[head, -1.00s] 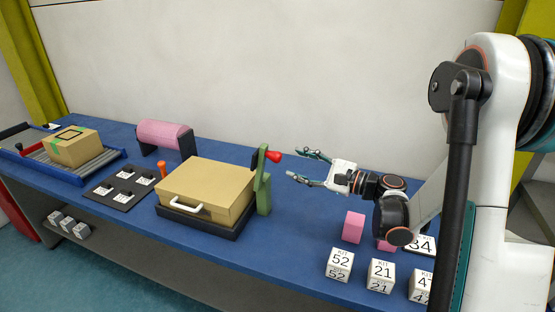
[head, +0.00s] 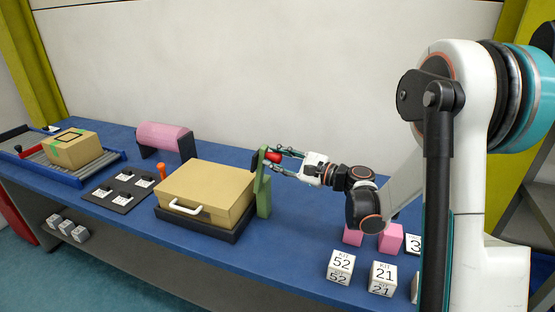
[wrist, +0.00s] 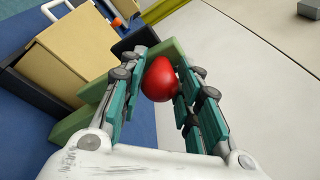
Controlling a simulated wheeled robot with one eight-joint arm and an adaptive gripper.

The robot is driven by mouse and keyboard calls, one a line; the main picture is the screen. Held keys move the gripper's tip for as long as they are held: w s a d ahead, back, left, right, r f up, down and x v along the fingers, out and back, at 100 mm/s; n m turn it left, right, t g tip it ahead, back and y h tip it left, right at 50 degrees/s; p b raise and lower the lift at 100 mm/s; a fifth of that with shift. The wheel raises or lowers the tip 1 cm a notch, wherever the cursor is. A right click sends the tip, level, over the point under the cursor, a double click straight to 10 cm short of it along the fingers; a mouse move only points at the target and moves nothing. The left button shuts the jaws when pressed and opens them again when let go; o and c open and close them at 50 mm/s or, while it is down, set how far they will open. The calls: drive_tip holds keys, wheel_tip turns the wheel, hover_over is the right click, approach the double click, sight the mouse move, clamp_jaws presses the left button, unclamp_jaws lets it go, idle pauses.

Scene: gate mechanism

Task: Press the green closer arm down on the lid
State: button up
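The green closer arm (head: 263,190) stands upright at the right side of the tan case, with a red knob (head: 273,156) near its top. My gripper (head: 279,158) is at the knob, its fingers spread on either side of it. In the wrist view, the red knob (wrist: 160,79) sits between the two fingers of my gripper (wrist: 162,76), very close to both; firm contact cannot be told. The green arm (wrist: 92,95) passes behind the fingers and is partly hidden. The lid (head: 207,184) of the case is down flat, with a white handle at the front.
An orange peg (head: 161,170) and a dark switch panel (head: 123,191) lie left of the case. A pink roller (head: 164,137) stands behind. Pink blocks (head: 391,238) and white numbered cubes (head: 341,266) sit at the right. The wall is behind the bench.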

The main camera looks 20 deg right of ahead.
clamp_jaws()
drive_tip(key=shift+r, duration=0.1)
